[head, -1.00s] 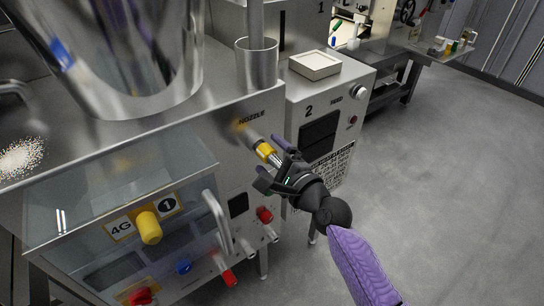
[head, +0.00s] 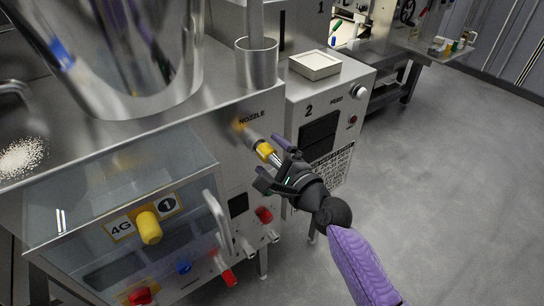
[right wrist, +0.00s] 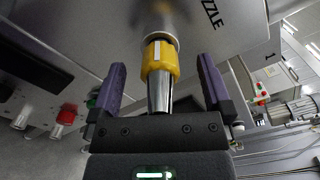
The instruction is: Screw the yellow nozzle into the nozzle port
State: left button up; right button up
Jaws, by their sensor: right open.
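The yellow nozzle (head: 265,149), a metal tube with a yellow collar, sticks out from the machine front below the "NOZZLE" label; it also shows in the right wrist view (right wrist: 160,64). Its inner end meets a metal fitting at the nozzle port (head: 242,127); the port itself is blurred in the right wrist view. How far it is threaded in cannot be told. My right gripper (head: 271,163) is open around the nozzle. In the right wrist view, the purple fingers (right wrist: 160,85) stand apart on both sides, with clear gaps to the collar. My left gripper is not in view.
A clear guard with a yellow knob (head: 149,228) and a metal handle (head: 217,226) is left of my right gripper. Red knobs (head: 264,215) sit below it. A second machine with a white tray (head: 315,65) stands behind. The floor at right is clear.

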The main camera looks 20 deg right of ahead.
jog(key=p+v, duration=0.1)
jog(key=v, duration=0.6)
dwell(0.3)
